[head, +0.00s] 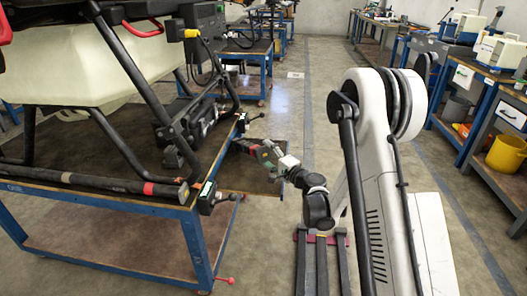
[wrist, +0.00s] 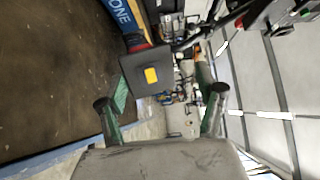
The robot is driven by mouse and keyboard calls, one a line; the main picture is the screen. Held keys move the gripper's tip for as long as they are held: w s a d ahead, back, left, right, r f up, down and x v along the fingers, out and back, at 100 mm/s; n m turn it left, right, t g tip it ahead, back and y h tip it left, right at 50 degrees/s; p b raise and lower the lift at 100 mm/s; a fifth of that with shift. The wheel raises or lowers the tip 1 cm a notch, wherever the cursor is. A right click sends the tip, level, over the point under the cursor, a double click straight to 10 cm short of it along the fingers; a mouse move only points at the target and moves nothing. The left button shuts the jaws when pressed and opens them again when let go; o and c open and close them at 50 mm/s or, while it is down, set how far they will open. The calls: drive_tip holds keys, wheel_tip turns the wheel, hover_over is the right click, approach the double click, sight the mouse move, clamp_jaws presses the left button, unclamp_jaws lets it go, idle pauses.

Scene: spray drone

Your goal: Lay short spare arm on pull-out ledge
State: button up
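My gripper (head: 268,157) is at the right side of the blue bench in the head view. In the wrist view my gripper (wrist: 163,92) is open, with green pads on both fingers. A dark square end block with a yellow patch (wrist: 151,76) shows between the fingers, nearer the left one; a clear gap separates it from the right one. A red ring sits behind it. This looks like the end of a short dark arm (head: 241,147) in the head view, partly hidden by my gripper. A brown panel, seemingly the pull-out ledge (head: 240,183), extends from the bench's right side below it.
A spray drone with a pale tank (head: 60,75) stands on the bench. A longer dark tube with a red band (head: 100,183) lies along the bench's front edge. Workbenches and a yellow bucket (head: 507,153) line the right wall. The floor aisle behind is clear.

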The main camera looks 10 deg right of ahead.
drive_tip(key=v, duration=0.8)
drive_tip(key=s+a+r+n+g+h, duration=0.1)
drive_tip(key=s+a+r+n+g, duration=0.25)
drive_tip(key=s+r, duration=0.3)
drive_tip(key=s+a+r+n+g+h, duration=0.1)
drive_tip(key=s+a+r+n+g, duration=0.2)
drive_tip(key=s+r, duration=0.35)
drive_tip(key=s+d+n+g+h, duration=0.1)
drive_tip(key=s+d+n+h, duration=0.2)
drive_tip(key=s, duration=1)
drive_tip(key=s+d+n+g+h, duration=0.1)
drive_tip(key=s+d+n+h, duration=0.2)
drive_tip(key=s, duration=1)
drive_tip(key=shift+s+r, duration=0.3)
drive_tip(key=shift+r, duration=0.05)
drive_tip(key=shift+r, duration=0.15)
